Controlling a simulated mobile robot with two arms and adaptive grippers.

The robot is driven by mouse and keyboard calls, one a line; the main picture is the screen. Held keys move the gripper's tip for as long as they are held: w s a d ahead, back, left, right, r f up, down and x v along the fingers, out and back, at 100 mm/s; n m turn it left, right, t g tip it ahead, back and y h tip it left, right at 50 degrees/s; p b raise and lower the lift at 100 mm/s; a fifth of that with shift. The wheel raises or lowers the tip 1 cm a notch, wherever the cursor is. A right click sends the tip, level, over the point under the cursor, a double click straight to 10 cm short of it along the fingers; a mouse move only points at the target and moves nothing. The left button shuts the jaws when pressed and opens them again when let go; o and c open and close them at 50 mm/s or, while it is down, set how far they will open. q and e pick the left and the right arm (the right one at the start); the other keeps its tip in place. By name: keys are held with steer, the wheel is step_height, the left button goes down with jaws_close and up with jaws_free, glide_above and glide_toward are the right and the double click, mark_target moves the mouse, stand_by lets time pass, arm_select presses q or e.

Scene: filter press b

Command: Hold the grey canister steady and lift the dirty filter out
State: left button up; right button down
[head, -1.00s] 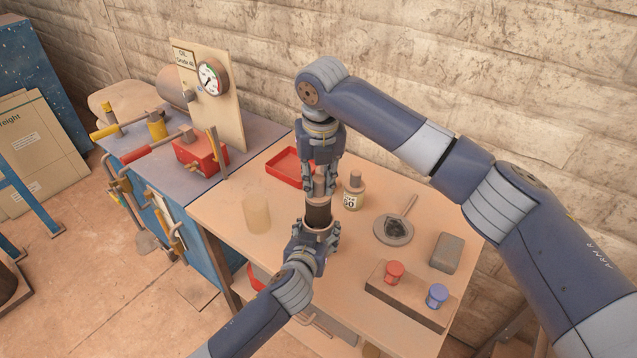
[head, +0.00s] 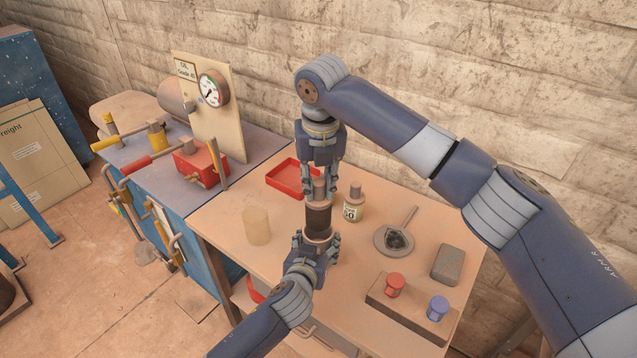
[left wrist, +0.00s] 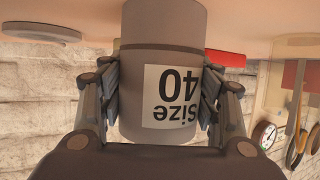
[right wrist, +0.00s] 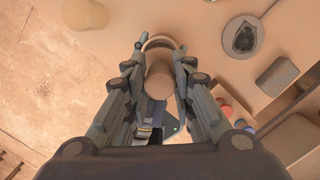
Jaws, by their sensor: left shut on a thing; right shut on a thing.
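The grey canister (head: 317,238) stands upright near the table's middle. My left gripper (head: 316,251) is shut around its body; the left wrist view shows the canister (left wrist: 160,32) between the fingers, with an upside-down "Size 40" label. The dark filter (head: 318,217) stands upright, partly out of the canister's top. Its lower end is hidden inside the canister. My right gripper (head: 319,190) is above and shut on the filter's narrow top, whose round end shows between the fingers in the right wrist view (right wrist: 160,82).
Close by on the right is a small labelled bottle (head: 354,205); on the left, a pale beaker (head: 256,226). A red tray (head: 287,180) lies behind. A dish with dark contents (head: 393,240), a grey block (head: 446,264) and a holder with red and blue pieces (head: 380,300) are at right.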

arm_select(q)
steer(key=o, duration=1.4)
steer(key=shift+f, duration=0.1)
steer(key=shift+s, duration=0.15)
steer(key=v, duration=1.1)
steer(key=shift+s+a, duration=0.2)
steer(key=shift+s, duration=0.2)
